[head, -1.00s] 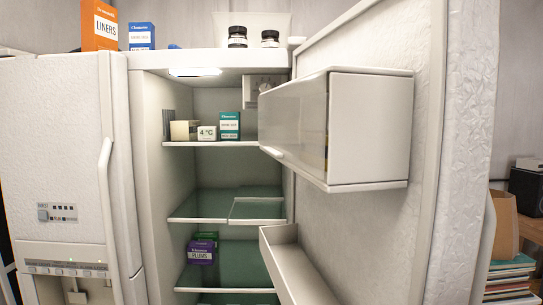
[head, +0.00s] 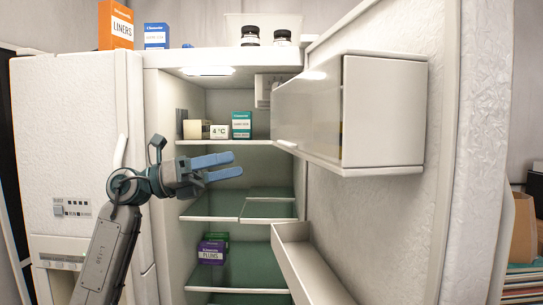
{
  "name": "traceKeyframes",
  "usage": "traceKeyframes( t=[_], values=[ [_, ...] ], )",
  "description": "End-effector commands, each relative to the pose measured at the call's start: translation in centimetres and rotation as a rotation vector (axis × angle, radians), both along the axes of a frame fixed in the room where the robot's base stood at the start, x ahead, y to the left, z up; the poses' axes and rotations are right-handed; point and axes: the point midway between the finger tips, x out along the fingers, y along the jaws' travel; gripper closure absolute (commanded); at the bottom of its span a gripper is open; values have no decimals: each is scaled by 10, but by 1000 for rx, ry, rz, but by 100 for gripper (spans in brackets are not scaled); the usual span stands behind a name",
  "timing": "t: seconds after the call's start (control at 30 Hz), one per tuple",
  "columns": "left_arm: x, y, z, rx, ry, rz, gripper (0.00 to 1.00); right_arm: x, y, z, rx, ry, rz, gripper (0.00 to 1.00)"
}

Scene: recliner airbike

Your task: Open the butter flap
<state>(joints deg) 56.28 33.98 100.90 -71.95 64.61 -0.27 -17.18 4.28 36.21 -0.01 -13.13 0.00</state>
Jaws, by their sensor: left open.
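The butter flap (head: 308,112) is the glossy front panel of the white box mounted on the inside of the open fridge door (head: 390,205). It looks shut, with a pale lip (head: 288,146) along its lower edge. My left gripper (head: 238,165) has blue fingers and is open and empty. It is in front of the fridge opening, left of the flap and apart from it, a little lower than the lip. My right gripper is not in view.
Fridge shelves hold small boxes (head: 242,125), a 4 °C display (head: 219,131) and a purple plums box (head: 211,252). A lower door bin (head: 310,265) juts out below the butter box. Orange and blue boxes and dark jars stand on top.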

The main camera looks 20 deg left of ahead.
Motion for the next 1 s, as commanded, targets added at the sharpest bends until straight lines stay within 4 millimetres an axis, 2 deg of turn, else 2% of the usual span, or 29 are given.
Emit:
traceKeyframes(
  t=[0.03,0.1,0.2,0.3,0.47,1.0],
  values=[
    [-23,-4,18,95,-84,31,0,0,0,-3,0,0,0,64],
    [-45,-7,33,199,-163,74,0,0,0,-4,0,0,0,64],
    [-64,-9,44,296,-234,123,0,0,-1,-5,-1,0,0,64],
    [-73,-9,50,341,-266,149,0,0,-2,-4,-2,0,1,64],
    [-70,-18,52,350,-271,152,0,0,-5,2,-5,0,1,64],
    [-32,-88,53,345,-268,149,0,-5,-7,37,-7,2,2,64]
  ],
)
